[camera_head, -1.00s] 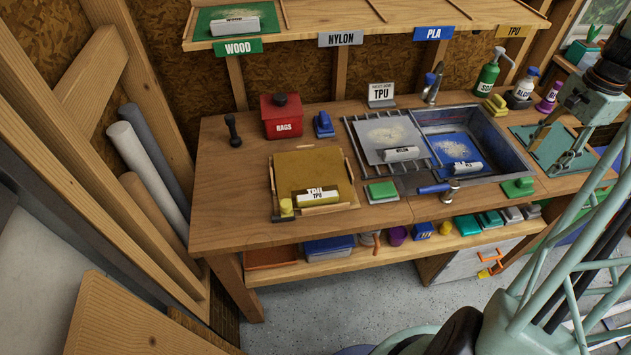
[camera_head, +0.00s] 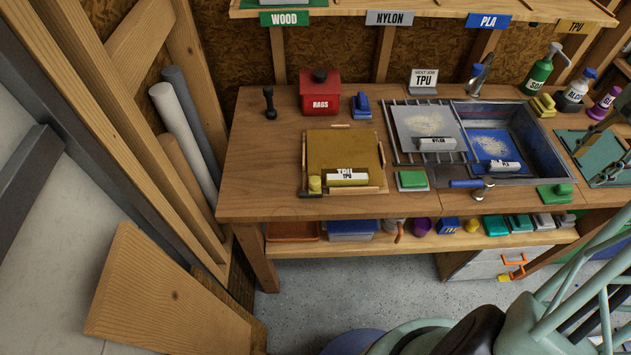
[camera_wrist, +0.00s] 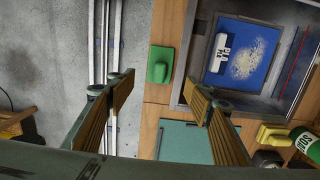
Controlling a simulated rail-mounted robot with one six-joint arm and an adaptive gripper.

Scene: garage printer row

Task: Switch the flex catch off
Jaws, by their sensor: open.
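No part is legibly labelled as a flex catch. A small yellow knob on a dark base (camera_head: 314,186) sits at the front left corner of the gold TPU tray (camera_head: 340,146); whether it is the catch, and its setting, I cannot tell. My gripper (camera_wrist: 160,92) is open and empty in the wrist view, above the bench's front edge. Its fingers show at the right edge of the head view (camera_head: 605,172), far right of the tray.
A green block (camera_wrist: 160,66) lies near my fingers, beside the sink (camera_head: 540,140). A red RAGS box (camera_head: 320,95) and a blue brush (camera_head: 361,105) stand behind the tray. Orange handles (camera_head: 513,267) show below the bench. A shelf (camera_head: 420,8) overhangs the back. Bare bench lies left of the tray.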

